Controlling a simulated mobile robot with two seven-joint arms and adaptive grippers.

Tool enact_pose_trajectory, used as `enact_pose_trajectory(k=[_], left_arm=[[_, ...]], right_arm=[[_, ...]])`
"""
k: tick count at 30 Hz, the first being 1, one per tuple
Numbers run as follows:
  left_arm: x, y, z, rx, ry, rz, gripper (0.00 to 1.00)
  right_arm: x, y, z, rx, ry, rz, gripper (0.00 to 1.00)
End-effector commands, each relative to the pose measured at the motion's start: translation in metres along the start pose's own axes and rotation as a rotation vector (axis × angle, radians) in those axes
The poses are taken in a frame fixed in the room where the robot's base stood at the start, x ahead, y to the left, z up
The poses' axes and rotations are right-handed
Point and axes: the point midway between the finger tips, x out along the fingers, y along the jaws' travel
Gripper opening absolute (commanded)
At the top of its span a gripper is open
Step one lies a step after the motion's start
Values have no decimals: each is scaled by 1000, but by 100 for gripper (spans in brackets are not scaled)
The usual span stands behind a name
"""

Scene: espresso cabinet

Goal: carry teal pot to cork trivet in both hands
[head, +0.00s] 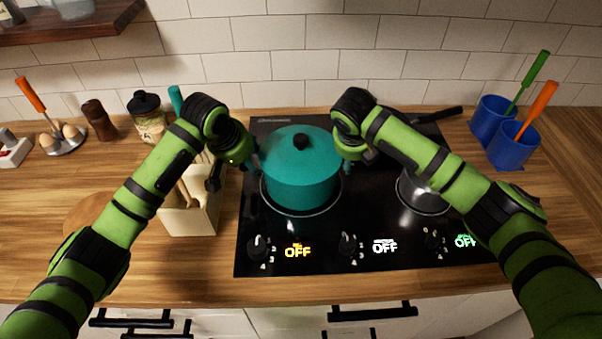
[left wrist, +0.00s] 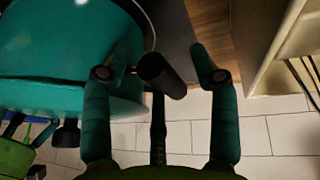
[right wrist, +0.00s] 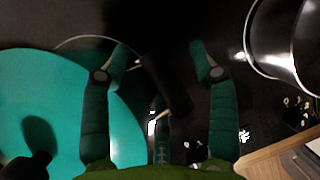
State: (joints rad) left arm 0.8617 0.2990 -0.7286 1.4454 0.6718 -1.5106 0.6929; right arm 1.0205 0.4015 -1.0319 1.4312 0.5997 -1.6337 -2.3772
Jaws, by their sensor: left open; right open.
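The teal pot (head: 301,178) with its lid and black knob sits on the left part of the black cooktop. My left gripper (head: 236,168) is at the pot's left side, open; in the left wrist view its fingers (left wrist: 162,62) stand either side of a black side handle (left wrist: 162,76). My right gripper (head: 352,150) is at the pot's right side, open; its fingers (right wrist: 160,62) stand either side of the other dark handle (right wrist: 170,85). Contact cannot be told. A round tan disc, apparently the cork trivet (head: 88,214), lies on the counter at left, partly hidden by my left arm.
A utensil block (head: 192,220) stands close left of the cooktop (head: 330,262). A metal pan (head: 424,198) sits right of the pot, partly under my right arm. Blue cups (head: 512,150) stand at far right. Jars and an egg holder (head: 62,142) stand at back left.

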Motion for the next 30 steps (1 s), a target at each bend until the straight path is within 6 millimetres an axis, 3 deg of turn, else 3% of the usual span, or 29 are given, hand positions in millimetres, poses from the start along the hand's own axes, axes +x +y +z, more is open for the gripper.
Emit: enact_pose_trajectory(k=[5, 7, 10, 18, 30], left_arm=[[0, 0, 0, 1, 0, 0, 60], [0, 0, 0, 0, 0, 0, 40], [0, 0, 0, 0, 0, 0, 0], [0, 0, 0, -1, -1, 0, 0], [-15, 4, -8, -2, 6, 3, 0]], right_arm=[[0, 0, 0, -1, 0, 0, 60], [0, 0, 0, 0, 0, 0, 40], [0, 0, 0, 0, 0, 0, 0], [0, 0, 0, 1, 1, 0, 0], [-15, -3, 8, 4, -6, 1, 0]])
